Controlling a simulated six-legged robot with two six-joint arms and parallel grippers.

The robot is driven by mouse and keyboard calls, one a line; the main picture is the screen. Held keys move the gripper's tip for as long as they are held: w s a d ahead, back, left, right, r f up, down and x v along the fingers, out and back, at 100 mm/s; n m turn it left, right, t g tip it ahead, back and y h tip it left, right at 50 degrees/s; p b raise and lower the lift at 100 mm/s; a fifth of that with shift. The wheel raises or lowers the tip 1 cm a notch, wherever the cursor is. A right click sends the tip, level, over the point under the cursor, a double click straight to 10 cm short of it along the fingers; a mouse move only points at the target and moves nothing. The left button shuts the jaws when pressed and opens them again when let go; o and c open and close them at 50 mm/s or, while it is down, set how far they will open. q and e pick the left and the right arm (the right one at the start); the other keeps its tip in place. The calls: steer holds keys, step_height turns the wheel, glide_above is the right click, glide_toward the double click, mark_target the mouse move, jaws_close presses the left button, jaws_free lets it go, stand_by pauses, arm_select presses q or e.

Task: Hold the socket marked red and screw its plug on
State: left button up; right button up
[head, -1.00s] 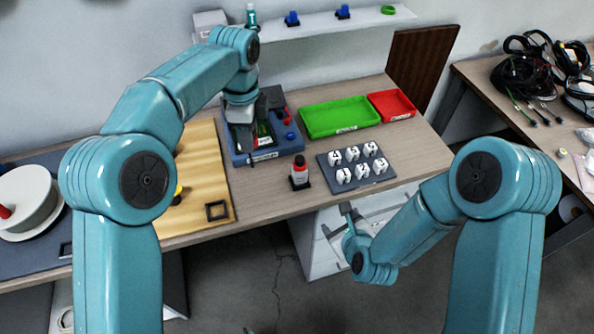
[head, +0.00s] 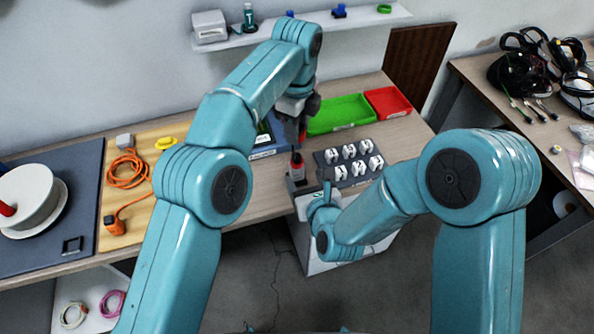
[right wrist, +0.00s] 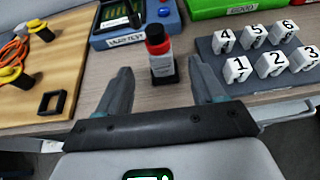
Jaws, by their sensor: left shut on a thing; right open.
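My left gripper (head: 298,112) is shut over the right end of the blue station (head: 264,147). A small reddish part (head: 302,129) shows just under its jaws; I cannot tell clearly what it is, and no red mark can be read. My right gripper (head: 322,195) is open and empty at the table's front edge; its two fingers (right wrist: 161,75) also show in the right wrist view.
White blocks numbered 1 to 6 stand on a dark tray (right wrist: 212,58). A green tray (head: 340,114) and a red tray (head: 387,101) lie behind. An orange cable (head: 125,172) and yellow-topped parts (right wrist: 15,76) lie on the wooden board. A drawer unit stands below the right gripper.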

steer(key=x, duration=1)
steer(key=shift+s+f, duration=0.1)
jaws_close()
arm_select(q)
glide_above(296, 157)
steer(key=shift+w+d+f, duration=0.1)
steer(key=shift+w+f, duration=0.05)
steer(key=shift+f, duration=2.35)
steer(key=shift+f, duration=0.1)
steer(key=shift+f, duration=0.8)
steer(key=shift+f, duration=0.65)
